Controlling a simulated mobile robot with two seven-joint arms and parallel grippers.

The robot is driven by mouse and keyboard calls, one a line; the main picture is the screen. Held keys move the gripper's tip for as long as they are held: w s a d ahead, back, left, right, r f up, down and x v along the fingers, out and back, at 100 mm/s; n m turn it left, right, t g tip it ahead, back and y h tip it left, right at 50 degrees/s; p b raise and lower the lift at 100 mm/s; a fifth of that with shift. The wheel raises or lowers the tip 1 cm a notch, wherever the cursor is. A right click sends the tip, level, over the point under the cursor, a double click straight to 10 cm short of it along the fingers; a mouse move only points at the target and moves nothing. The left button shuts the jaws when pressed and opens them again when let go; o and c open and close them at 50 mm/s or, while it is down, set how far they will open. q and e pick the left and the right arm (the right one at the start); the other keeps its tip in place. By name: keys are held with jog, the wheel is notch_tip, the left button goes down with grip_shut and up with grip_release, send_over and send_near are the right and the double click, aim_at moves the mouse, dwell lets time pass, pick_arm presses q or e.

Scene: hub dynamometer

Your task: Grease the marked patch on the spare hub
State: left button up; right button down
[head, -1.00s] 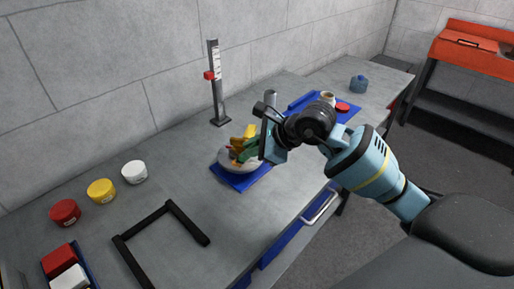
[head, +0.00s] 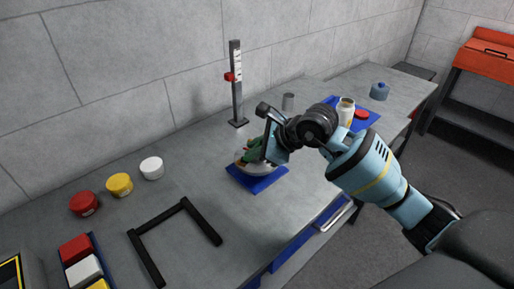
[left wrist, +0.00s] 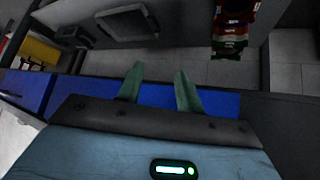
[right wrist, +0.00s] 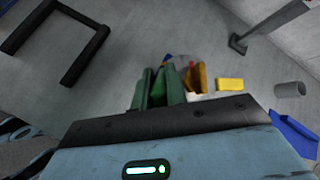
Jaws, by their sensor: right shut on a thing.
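The spare hub (head: 262,170), a pale grey round part, sits on a blue mat (head: 262,184) at the bench middle. My right gripper (head: 259,148) is over it and covers much of it. In the right wrist view its green fingers (right wrist: 158,88) are close together; the thing between them cannot be made out. Orange, red and yellow pieces (right wrist: 196,77) show just beyond the fingers. The marked patch cannot be told apart. An open white jar (head: 346,111) with brown contents stands at the right, beside a red lid (head: 362,115). My left gripper (left wrist: 159,88) is open and empty.
Red (head: 84,203), yellow (head: 119,184) and white (head: 152,168) pots stand left. A black U-shaped frame (head: 148,262) lies in front.

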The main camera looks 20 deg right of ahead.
jog(key=shift+r, duration=0.15)
